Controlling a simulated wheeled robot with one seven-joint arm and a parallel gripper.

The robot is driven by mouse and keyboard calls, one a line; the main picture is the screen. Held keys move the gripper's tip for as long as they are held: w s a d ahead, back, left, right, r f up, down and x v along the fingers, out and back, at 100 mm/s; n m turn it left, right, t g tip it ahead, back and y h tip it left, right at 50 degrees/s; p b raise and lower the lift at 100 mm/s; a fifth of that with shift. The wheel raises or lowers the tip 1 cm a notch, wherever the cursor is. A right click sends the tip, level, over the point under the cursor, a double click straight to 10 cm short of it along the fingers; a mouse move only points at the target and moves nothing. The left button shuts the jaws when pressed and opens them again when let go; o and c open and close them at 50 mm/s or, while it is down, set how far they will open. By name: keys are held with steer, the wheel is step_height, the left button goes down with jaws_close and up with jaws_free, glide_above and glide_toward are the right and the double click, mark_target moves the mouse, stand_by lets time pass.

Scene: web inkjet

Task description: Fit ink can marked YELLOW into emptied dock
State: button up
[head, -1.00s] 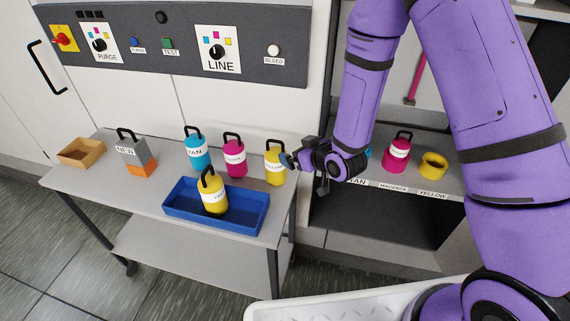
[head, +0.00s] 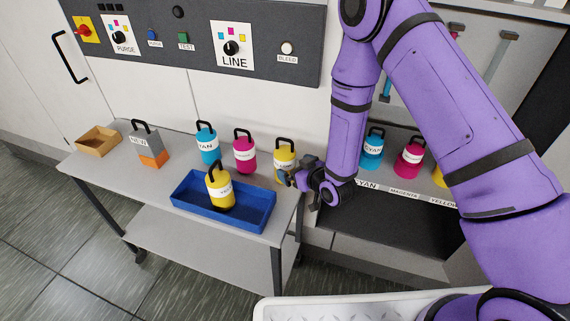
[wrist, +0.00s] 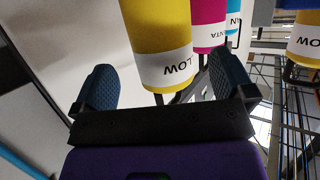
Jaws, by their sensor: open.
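A yellow can (head: 284,162) with a white label and black handle stands upright at the right end of the grey table. In the wrist view this yellow can (wrist: 158,35) appears upside down, its label ending in "LOW". My gripper (head: 291,179) is open and empty beside it, at label height or lower. In the wrist view the can appears ahead of the gap between the fingers; contact cannot be told. A second yellow can (head: 221,197) stands in the blue tray (head: 253,222). The yellow dock place (head: 438,177) at the shelf's right is mostly hidden by my arm.
Magenta (head: 244,157) and cyan (head: 207,150) cans stand left of the near yellow can. A grey-orange NEW can (head: 148,149) and a wooden tray (head: 97,141) are further left. Cyan (head: 372,154) and magenta (head: 409,162) cans stand on the dock shelf.

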mark_target(291, 166)
steer(key=x, duration=0.5)
steer(key=shift+s, duration=0.1)
steer(key=shift+a, duration=0.1)
steer(key=c, duration=1.2)
